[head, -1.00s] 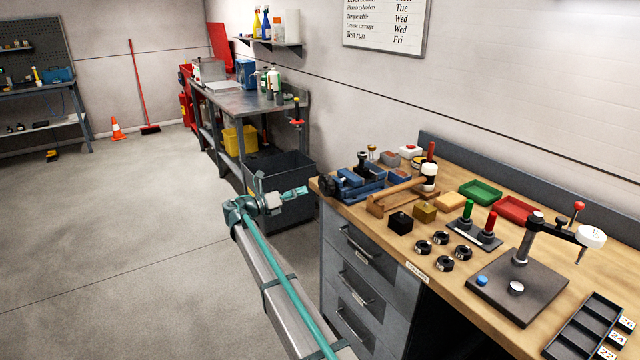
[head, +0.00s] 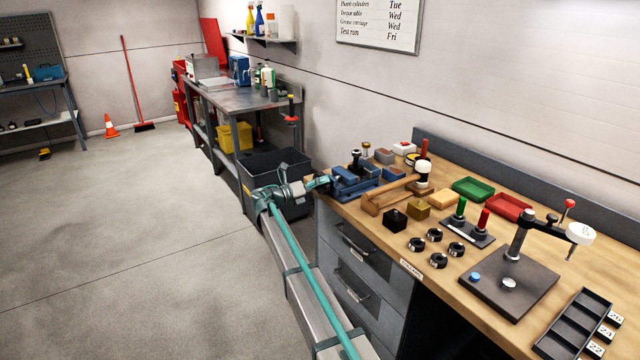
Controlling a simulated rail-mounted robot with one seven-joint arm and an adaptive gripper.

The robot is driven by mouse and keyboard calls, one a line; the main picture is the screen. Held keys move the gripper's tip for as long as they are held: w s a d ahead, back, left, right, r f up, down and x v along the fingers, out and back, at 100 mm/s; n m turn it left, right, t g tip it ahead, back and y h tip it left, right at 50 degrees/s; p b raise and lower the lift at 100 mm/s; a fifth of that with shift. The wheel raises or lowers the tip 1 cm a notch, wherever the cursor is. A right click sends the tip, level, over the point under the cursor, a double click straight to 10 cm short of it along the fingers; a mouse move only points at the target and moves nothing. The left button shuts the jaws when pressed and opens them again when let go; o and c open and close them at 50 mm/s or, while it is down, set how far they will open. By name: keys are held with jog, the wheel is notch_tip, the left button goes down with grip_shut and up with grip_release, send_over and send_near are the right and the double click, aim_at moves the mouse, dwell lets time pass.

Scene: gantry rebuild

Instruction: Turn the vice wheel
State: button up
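The blue vice (head: 357,184) stands at the near left end of the wooden workbench. Its black wheel is on the left end of the vice, and in the head view it is mostly hidden behind my gripper's teal fingers. My gripper (head: 318,185) points right at the wheel, level with it, and its fingertips overlap the wheel in the picture. I cannot tell whether they touch it, or whether the fingers are open or shut around it, because they are small and dark here.
Drawers (head: 352,265) are below the bench edge. A dark bin (head: 270,166) stands on the floor behind my gripper.

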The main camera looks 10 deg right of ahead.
jog(key=shift+d, duration=0.1)
jog(key=c, duration=0.9)
jog(key=shift+c, duration=0.2)
